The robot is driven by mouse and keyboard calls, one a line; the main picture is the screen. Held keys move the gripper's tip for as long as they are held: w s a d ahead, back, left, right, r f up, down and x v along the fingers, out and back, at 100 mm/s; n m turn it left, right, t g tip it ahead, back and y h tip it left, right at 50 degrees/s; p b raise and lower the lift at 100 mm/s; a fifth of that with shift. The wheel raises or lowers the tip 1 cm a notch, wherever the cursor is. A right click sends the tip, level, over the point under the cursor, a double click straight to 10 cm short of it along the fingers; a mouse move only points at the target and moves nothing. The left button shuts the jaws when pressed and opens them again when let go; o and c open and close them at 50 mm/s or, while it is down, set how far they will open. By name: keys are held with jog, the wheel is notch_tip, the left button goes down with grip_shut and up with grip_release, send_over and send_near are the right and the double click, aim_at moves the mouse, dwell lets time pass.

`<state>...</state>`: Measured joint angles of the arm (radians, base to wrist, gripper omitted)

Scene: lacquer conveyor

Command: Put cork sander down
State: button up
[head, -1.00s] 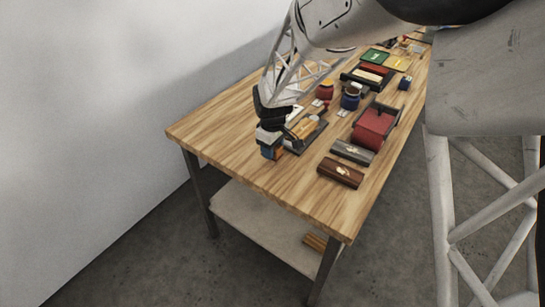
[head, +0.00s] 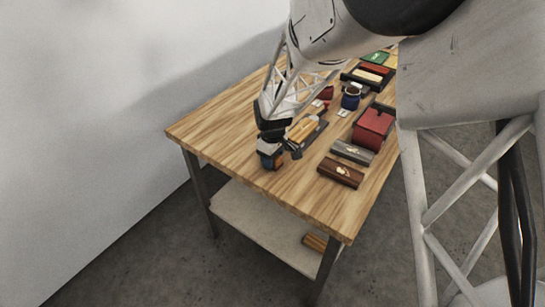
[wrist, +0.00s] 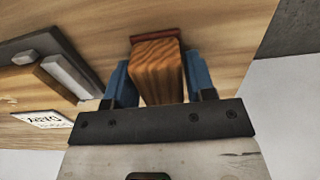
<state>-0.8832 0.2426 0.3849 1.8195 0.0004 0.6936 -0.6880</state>
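The cork sander (wrist: 158,65) is a brown wood-grained block with a dark red strip at its far end. In the wrist view it sits between the two blue fingers of my gripper (wrist: 160,85), which press against its sides, so the gripper is shut on it. In the head view my gripper (head: 271,160) is low over the near left part of the wooden table (head: 225,140). The sander is mostly hidden there by the fingers. I cannot tell whether its red end touches the tabletop.
A dark tray (wrist: 72,58) with blocks and a white label (wrist: 42,119) lie left of the gripper in the wrist view. In the head view, a brown box (head: 341,172), a grey box (head: 351,152) and a red item (head: 373,124) stand to the right. The table's left corner is bare.

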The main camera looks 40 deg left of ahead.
jog(key=o, duration=0.3)
jog(key=shift+o, duration=0.2)
jog(key=shift+r, duration=0.15)
notch_tip(320, 180, up, 12)
dwell(0.6)
dwell(0.5)
jog(key=shift+d+r, duration=0.1)
